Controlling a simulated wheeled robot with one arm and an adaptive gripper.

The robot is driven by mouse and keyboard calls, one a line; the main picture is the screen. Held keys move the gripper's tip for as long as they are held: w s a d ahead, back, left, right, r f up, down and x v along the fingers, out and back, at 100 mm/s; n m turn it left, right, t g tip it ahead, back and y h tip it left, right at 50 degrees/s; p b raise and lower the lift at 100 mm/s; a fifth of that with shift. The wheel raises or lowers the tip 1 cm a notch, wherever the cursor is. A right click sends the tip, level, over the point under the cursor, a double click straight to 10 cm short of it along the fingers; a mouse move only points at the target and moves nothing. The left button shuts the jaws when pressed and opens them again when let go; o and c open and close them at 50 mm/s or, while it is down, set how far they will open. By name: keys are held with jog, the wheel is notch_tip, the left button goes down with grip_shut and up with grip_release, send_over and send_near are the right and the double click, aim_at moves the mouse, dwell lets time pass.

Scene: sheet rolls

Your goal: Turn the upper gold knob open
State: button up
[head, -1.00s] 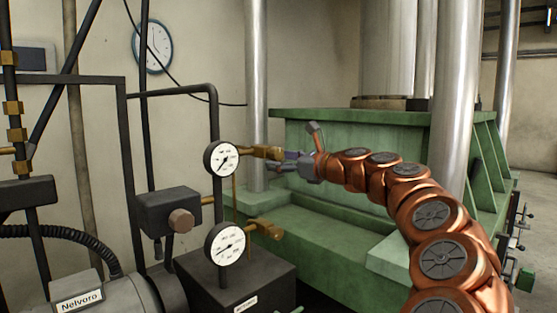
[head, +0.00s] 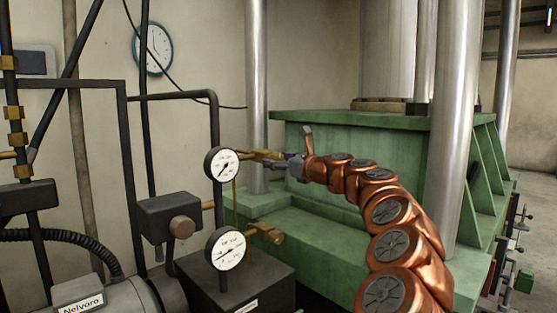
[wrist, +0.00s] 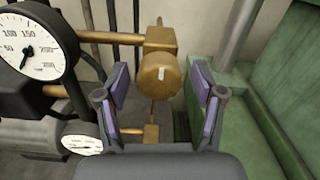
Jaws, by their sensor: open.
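The upper gold knob (wrist: 160,73) shows in the middle of the wrist view, a round brass knob with a white mark on its face near the top. It sits on a brass valve body right of the upper gauge (head: 222,164). My gripper (wrist: 160,88) is open, with one purple-padded finger on each side of the knob. In the head view my gripper (head: 282,160) is at the valve, and its fingers partly hide the knob. I cannot tell whether the pads touch it. The lower gold knob (head: 273,235) is below, beside the lower gauge (head: 226,249).
A black pipe (head: 214,120) runs down behind the gauges. A dark box with a round knob (head: 182,227) stands left of them. The green press frame (head: 350,150) and a steel column (head: 256,90) are close behind and right of my gripper.

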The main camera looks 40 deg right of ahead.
jog(key=c, duration=1.1)
jog(key=shift+c, duration=0.2)
jog(key=shift+n, duration=0.3)
jog(key=n+b, duration=0.2)
jog(key=n, duration=0.1)
jog(key=shift+f+n, duration=0.15)
jog(key=shift+n, duration=0.15)
jog(key=n+b, duration=0.3)
jog(key=n, duration=0.2)
jog(key=n+b, duration=0.3)
jog(key=n, duration=0.2)
jog(key=shift+n, duration=0.3)
jog(key=shift+n+b, duration=0.7)
jog(key=shift+n, duration=0.8)
jog(key=shift+r, duration=0.2)
